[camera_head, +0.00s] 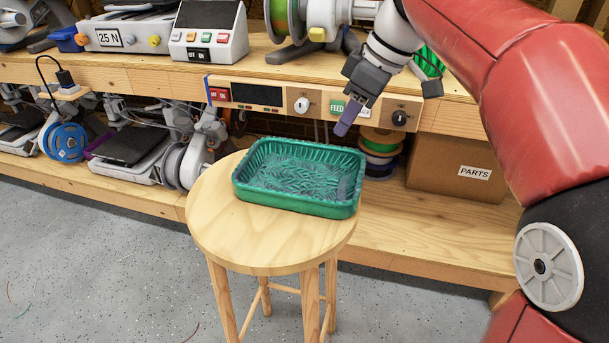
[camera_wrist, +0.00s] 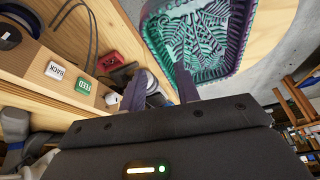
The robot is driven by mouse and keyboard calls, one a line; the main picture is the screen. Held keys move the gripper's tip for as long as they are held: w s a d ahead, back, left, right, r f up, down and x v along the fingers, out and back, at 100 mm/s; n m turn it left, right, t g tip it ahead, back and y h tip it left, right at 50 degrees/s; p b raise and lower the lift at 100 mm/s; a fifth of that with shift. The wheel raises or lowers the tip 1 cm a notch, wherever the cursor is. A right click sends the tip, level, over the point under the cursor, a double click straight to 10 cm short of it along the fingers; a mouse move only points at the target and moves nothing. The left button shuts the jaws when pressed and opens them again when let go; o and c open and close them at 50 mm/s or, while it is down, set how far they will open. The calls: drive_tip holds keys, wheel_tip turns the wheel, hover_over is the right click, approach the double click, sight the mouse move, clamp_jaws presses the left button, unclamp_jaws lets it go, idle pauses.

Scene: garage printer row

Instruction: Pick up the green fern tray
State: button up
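The green fern tray (camera_head: 300,177) is a rectangular, ribbed-walled tray with a leafy pattern on its inner floor. It sits flat on a round wooden stool (camera_head: 215,228). The tray also shows at the top right of the wrist view (camera_wrist: 203,40), past my fingertips. My gripper (camera_head: 347,122) is above and behind the tray's right far side, close in front of the control panel and apart from the tray. In the wrist view, my gripper's two dark purple fingers (camera_wrist: 160,82) stand apart with nothing between them.
A wooden workbench (camera_head: 130,72) runs behind the stool, with a front panel (camera_head: 270,96) of buttons and knobs. A lower shelf (camera_head: 400,232) holds a PARTS box (camera_head: 455,168), spools (camera_head: 380,145) and printers.

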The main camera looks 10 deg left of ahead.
sight(312, 145)
drive_tip(key=a, duration=0.1)
drive_tip(key=w+n, duration=0.1)
drive_tip(key=a, duration=0.1)
drive_tip(key=shift+w+a+r+n+g, duration=0.1)
drive_tip(key=shift+w+a+n+g, duration=0.15)
drive_tip(key=shift+a+n+g, duration=0.1)
drive_tip(key=shift+a+f, duration=0.25)
drive_tip(key=b+x, duration=0.1)
drive_tip(key=x, duration=0.6)
drive_tip(key=shift+a, duration=0.2)
drive_tip(key=shift+r, duration=0.1)
clamp_jaws()
